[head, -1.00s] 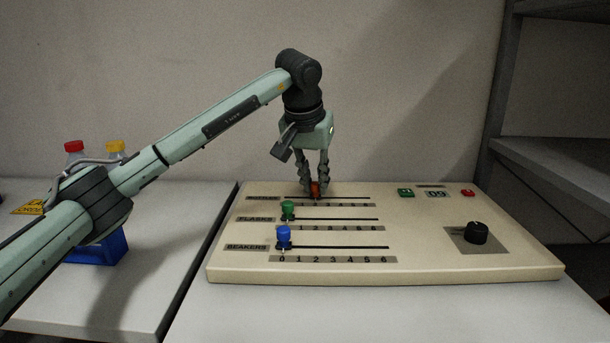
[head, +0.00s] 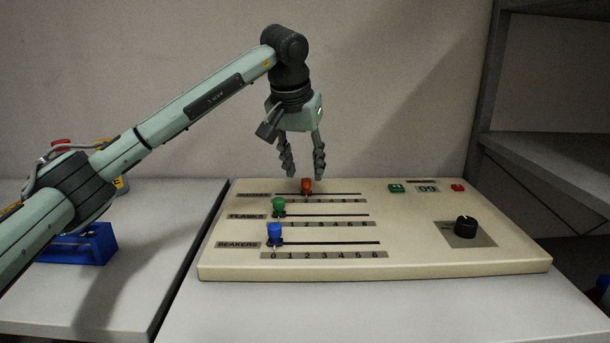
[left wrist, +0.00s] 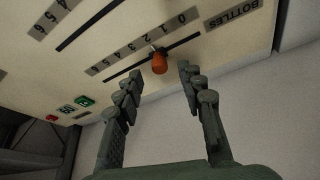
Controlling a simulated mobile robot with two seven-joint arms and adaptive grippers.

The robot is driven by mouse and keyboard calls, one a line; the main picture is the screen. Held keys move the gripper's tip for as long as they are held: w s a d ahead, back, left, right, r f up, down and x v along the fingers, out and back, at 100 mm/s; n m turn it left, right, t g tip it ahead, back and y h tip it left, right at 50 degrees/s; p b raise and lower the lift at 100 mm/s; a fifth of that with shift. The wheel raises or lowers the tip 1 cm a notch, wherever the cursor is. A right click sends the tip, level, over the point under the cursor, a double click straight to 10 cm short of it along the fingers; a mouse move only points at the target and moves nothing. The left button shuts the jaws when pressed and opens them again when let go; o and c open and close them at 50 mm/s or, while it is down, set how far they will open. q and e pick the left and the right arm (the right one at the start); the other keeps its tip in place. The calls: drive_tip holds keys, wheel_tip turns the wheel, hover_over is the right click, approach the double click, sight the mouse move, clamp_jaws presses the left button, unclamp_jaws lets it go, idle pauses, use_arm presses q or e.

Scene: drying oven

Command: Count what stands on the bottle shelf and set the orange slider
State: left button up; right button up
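The orange slider (head: 307,187) stands in the top slot of the cream panel (head: 400,265), near the 2; its exact mark is hard to read. It also shows in the left wrist view (left wrist: 159,63), beside the BOTTLES label (left wrist: 228,17). My left gripper (head: 304,174) is open and empty, just above the orange slider and apart from it. In the left wrist view its fingers (left wrist: 157,82) are spread. The green slider (head: 279,207) and blue slider (head: 274,233) stand at the left ends of their slots. I cannot identify a bottle shelf. My right gripper is out of view.
The panel has a green button (head: 396,188), a display reading 09 (head: 427,188), a red button (head: 457,188) and a black knob (head: 466,226). A blue rack (head: 85,246) and a red cap (head: 61,143) are partly behind my left arm. Grey shelving (head: 550,160) stands right.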

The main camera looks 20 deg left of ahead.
use_arm(q)
drive_tip(key=v, duration=0.9)
